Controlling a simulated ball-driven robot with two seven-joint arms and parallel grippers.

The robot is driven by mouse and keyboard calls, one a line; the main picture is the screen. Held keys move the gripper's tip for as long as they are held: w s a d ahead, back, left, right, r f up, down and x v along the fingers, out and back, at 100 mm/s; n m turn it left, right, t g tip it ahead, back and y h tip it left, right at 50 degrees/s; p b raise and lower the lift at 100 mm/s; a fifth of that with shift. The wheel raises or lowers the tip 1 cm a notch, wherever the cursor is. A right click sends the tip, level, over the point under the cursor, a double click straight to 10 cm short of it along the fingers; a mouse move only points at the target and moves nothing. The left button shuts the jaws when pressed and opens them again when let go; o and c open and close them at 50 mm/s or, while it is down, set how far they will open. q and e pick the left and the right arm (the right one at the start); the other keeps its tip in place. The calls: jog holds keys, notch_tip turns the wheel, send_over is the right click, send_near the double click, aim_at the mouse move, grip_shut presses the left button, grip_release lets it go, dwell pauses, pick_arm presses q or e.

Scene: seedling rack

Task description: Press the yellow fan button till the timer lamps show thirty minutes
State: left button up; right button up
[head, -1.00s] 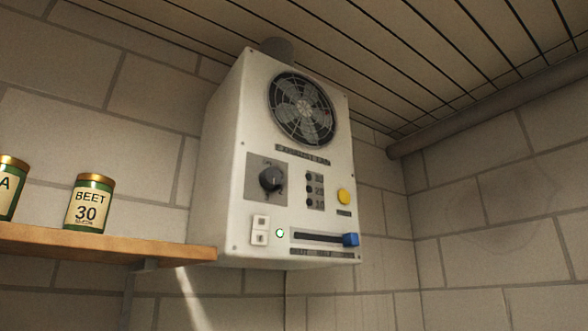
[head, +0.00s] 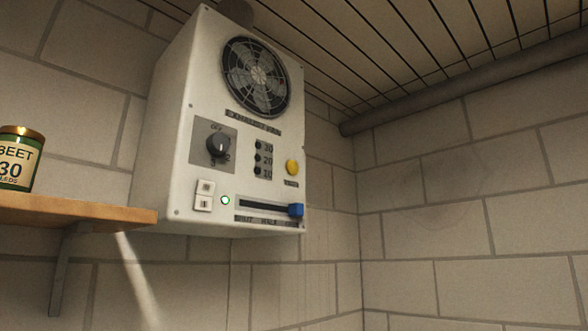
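The white fan box (head: 180,130) hangs on the block wall, left of the middle of the head view. Its round yellow button (head: 292,167) is on the right side of the front face. Left of the button, a column of timer lamps (head: 258,158) is marked 30, 20 and 10 from top to bottom. All three lamps look dark. A small green light (head: 225,200) glows lower on the face. Neither gripper shows in the head view.
A wooden shelf (head: 80,211) with a BEET tin (head: 20,160) is at the left.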

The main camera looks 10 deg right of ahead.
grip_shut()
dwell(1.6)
